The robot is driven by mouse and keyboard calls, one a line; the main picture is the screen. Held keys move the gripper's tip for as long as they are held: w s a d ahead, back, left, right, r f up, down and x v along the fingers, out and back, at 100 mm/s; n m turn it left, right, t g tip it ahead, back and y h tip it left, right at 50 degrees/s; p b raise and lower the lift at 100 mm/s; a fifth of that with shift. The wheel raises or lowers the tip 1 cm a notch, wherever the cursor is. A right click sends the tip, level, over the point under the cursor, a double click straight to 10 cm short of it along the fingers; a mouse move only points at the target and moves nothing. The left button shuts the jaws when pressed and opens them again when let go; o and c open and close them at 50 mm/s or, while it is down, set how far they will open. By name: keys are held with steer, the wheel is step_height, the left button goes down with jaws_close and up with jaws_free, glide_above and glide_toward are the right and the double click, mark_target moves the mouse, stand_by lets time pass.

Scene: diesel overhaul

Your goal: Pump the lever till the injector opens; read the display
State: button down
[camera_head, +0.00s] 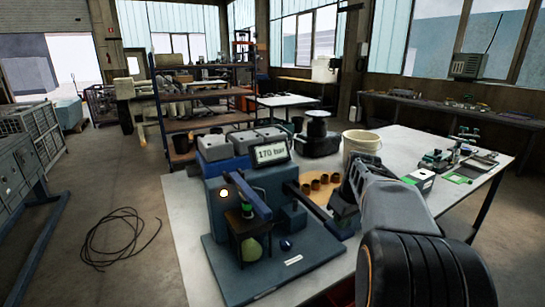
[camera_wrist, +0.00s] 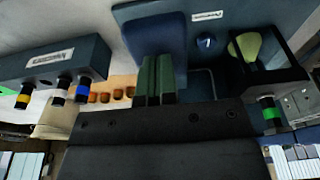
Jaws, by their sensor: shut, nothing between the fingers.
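The blue-grey test stand (camera_head: 219,210) stands on the near part of the table. Its display (camera_head: 271,153) reads 170 bar. In the head view my arm partly hides the gripper.
A labelled rack (camera_wrist: 50,62) with colour-banded pieces is left in the wrist view. Copper-coloured cups (camera_head: 315,184) and a white bucket (camera_head: 361,148) stand behind the stand. A cable (camera_head: 120,238) lies coiled on the floor.

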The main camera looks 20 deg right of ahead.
steer(key=shift+f+b, duration=1.9)
steer(key=shift+f, duration=1.1)
steer(key=r+p, duration=0.7)
steer(key=r, duration=0.2)
steer(key=shift+s+r, duration=0.2)
step_height(320, 180, up, 4)
steer(key=p, duration=0.3)
steer(key=shift+p, duration=0.4)
steer(key=shift+f, duration=0.1)
